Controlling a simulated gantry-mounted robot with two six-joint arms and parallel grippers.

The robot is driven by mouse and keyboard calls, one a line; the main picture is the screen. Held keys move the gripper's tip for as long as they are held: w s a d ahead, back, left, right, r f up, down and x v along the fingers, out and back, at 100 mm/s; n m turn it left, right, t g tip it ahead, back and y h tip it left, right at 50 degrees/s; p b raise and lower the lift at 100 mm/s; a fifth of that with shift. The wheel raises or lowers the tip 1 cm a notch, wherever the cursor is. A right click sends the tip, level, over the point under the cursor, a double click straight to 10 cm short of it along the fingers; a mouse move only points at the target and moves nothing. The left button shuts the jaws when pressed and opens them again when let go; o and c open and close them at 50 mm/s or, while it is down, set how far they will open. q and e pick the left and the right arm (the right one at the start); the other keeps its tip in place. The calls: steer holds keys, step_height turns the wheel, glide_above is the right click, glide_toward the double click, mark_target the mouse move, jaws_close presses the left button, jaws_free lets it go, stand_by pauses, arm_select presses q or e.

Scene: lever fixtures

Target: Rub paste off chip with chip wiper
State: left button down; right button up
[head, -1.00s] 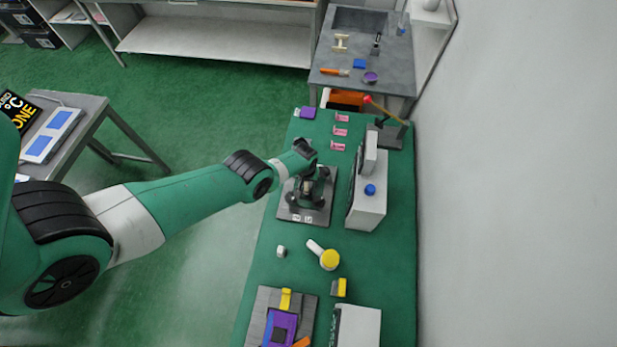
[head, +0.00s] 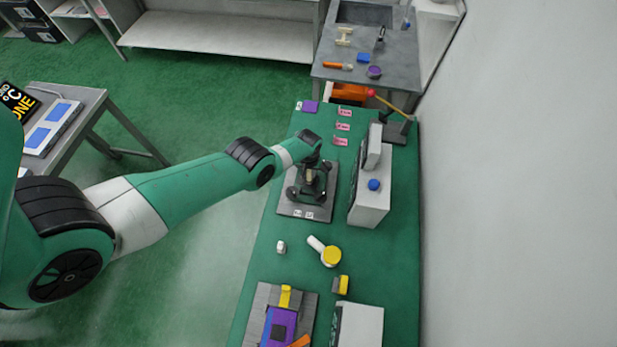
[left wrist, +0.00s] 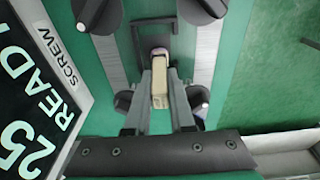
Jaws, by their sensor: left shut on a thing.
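My left gripper (head: 310,176) is over a dark fixture (head: 292,208) with a grey base plate on the green bench. In the left wrist view its two fingers (left wrist: 159,78) are shut on a small cream block (left wrist: 159,93), which I take to be the chip wiper. The block's far end meets or overlaps a dark slot with a pale pinkish rim (left wrist: 159,51) in the fixture; I cannot tell whether they touch. Several dark knobs surround it. I cannot make out the chip or any paste. My right gripper is not in view.
A white box with a blue knob (head: 373,184) stands close right of the fixture. In the left wrist view a dark display (left wrist: 32,105) borders the left side. A yellow-topped white item (head: 331,256) and a small white piece (head: 281,247) lie nearer on the bench (head: 262,290).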

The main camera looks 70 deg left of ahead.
arm_select(q)
steer(key=shift+a+f, duration=0.2)
steer(key=shift+s+d+r+p, duration=0.1)
steer(key=shift+d+r+p, duration=0.15)
steer(key=shift+p, duration=0.15)
steer(key=shift+s+d+p, duration=0.3)
steer(key=shift+d+p, duration=0.35)
steer(key=shift+f, duration=0.1)
step_height(320, 180, up, 9)
steer(key=p, duration=0.9)
